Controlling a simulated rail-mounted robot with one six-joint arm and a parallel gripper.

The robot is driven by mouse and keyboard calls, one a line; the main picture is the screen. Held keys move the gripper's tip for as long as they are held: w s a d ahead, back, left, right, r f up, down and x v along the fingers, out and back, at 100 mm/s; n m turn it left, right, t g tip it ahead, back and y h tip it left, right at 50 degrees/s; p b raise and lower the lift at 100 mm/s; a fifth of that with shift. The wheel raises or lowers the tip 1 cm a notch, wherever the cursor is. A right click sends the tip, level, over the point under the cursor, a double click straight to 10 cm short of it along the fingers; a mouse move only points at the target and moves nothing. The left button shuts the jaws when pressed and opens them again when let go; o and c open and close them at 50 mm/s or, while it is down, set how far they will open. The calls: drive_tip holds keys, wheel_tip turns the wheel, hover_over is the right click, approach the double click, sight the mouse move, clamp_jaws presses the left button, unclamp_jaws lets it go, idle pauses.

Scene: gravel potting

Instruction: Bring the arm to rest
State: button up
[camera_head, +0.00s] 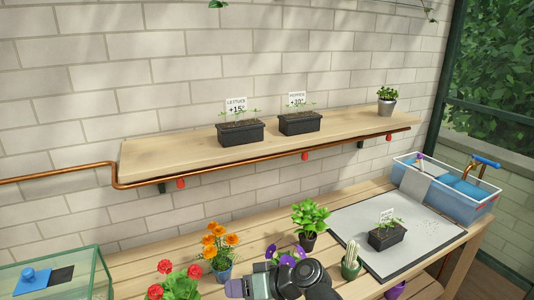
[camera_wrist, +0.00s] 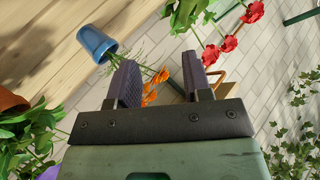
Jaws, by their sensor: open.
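My gripper (camera_head: 238,288) shows at the bottom of the head view, low over the front of the wooden bench, partly cut off by the frame edge. In the wrist view my gripper (camera_wrist: 160,80) has its two dark purple fingers spread apart, with nothing held between them. Orange flowers (camera_wrist: 161,86) show in the gap between the fingers, seemingly beyond them. Their blue pot (camera_wrist: 96,42) lies left of the fingers in that view. In the head view the blue pot (camera_head: 222,275) stands just behind and left of my gripper.
Red flowers (camera_head: 174,279), purple flowers (camera_head: 285,256), a green plant (camera_head: 310,216) and a cactus (camera_head: 350,262) crowd around my arm. A glass case (camera_head: 98,280) is at left. A grey mat (camera_head: 352,222) bears a black planter (camera_head: 386,236); a blue-filled bin (camera_head: 455,205) stands behind right.

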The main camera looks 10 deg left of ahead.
drive_tip(key=w+d+f+m+h+b, duration=0.1)
drive_tip(key=d+f, duration=0.2)
drive_tip(key=d, duration=0.1)
drive_tip(key=w+d+f+m+h+b, duration=0.1)
drive_tip(key=w+d+f+h, duration=0.1)
drive_tip(key=d, duration=0.3)
drive_tip(key=w+d+f+m+t+h+b, duration=0.1)
drive_tip(key=d+f+h, duration=0.1)
drive_tip(key=d+f, duration=0.3)
drive_tip(key=shift+w+d+f, duration=0.1)
drive_tip(key=shift+w+d, duration=0.05)
drive_tip(key=shift+w, duration=0.15)
drive_tip(key=d+f+m+g+h+b, duration=0.1)
drive_tip(key=d+f+m+h+b, duration=0.15)
drive_tip(key=d, duration=0.65)
drive_tip(key=d+f+m+h+b, duration=0.1)
drive_tip(key=d+f+m+h, duration=0.25)
drive_tip(key=d, duration=0.45)
wheel_tip(320, 180, up, 13)
drive_tip(key=d+h+p, duration=0.1)
drive_tip(key=d+p, duration=0.1)
drive_tip(key=p, duration=1.1)
drive_tip(key=shift+s+d+h, duration=0.3)
drive_tip(key=shift+d+h, duration=0.1)
drive_tip(key=shift+o, duration=0.5)
